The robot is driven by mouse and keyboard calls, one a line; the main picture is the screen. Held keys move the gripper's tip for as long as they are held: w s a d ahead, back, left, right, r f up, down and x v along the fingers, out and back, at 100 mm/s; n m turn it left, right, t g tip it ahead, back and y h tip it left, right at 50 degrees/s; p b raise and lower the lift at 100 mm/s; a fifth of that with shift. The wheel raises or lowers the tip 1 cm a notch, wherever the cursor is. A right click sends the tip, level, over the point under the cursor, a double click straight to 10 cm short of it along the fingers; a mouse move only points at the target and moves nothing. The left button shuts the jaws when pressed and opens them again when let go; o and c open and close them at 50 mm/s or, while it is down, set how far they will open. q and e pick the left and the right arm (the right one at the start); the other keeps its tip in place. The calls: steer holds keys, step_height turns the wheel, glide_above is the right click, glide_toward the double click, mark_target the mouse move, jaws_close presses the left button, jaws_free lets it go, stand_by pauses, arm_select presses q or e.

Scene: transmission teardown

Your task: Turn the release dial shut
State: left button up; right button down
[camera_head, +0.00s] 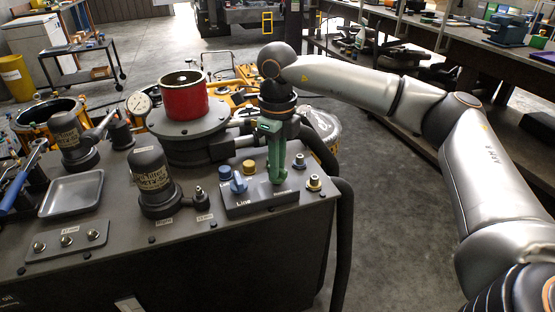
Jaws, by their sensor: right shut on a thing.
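My right gripper (275,176) reaches down from the upper right with green fingers. Its fingertips are shut at the right half of a dark valve block (260,203) on the bench top. The release dial it grips is mostly hidden by the fingers, so its angle cannot be told. A small label by the fingertips is too small to read. A blue knob (238,186) stands on the left half of the block, above the label "Line". My left gripper is not in view.
A black hose (343,230) hangs off the right edge.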

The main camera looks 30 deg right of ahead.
steer(key=m, duration=0.2)
steer(key=shift+r+m+p, duration=0.1)
steer(key=shift+m+p, duration=0.25)
steer(key=shift+m, duration=0.05)
steer(key=m+p, duration=0.1)
steer(key=m, duration=0.3)
steer(key=shift+m, duration=0.5)
steer(key=shift+w, duration=0.1)
steer(key=c, duration=0.9)
jaws_free()
steer(key=shift+o, duration=0.2)
